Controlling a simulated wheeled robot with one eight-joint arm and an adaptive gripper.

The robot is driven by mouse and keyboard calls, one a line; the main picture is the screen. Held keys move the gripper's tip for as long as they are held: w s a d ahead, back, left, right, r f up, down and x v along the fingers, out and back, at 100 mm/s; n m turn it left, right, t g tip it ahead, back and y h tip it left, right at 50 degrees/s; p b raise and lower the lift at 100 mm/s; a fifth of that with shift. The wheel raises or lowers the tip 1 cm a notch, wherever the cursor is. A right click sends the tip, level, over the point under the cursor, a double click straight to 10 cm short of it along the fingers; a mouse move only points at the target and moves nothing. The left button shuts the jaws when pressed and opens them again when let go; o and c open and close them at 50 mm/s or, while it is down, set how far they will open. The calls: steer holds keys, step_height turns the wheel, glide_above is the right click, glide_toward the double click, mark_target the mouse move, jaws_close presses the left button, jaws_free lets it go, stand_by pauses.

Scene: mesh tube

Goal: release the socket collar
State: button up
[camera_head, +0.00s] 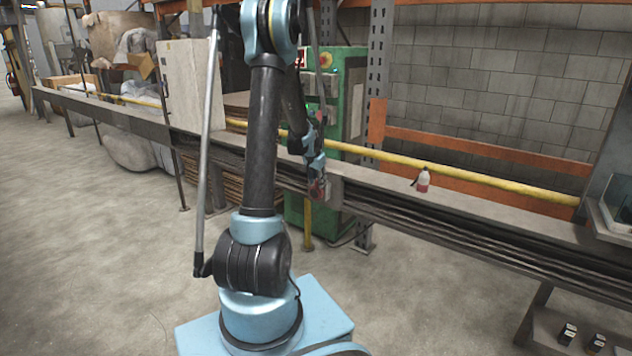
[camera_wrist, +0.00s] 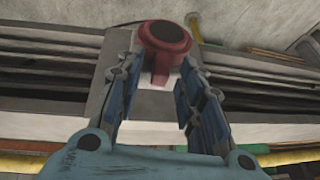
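A red round part (camera_wrist: 166,35), which looks like the socket collar, has a darker round face and a short red tab hanging below it. It sits on a pale grey block (camera_wrist: 112,62) in the wrist view. My gripper (camera_wrist: 158,72) is open, with blue jointed fingers to the left and right of the tab. The round part is at and just beyond the fingertips; I cannot tell whether either finger touches it. In the head view my gripper (camera_head: 316,168) is small, beside the long rail, with a bit of red (camera_head: 318,190) at its tip.
The long grey rail (camera_head: 440,212) runs across the view, with a yellow pipe (camera_head: 480,182) behind it. A white and red bottle (camera_head: 423,180) stands on the rail to the right. A green cabinet (camera_head: 343,90) is behind my gripper. The floor at left is clear.

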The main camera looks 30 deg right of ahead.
jaws_close()
steer(key=shift+w, duration=0.15)
steer(key=shift+w+a+g+h, duration=0.2)
steer(key=shift+w+g+h, duration=0.15)
steer(key=shift+g, duration=0.35)
steer(key=shift+o, duration=0.6)
jaws_free()
steer(key=shift+r, duration=0.15)
steer(key=v, duration=1.1)
steer(key=shift+a+r, duration=0.2)
steer(key=shift+r, duration=0.15)
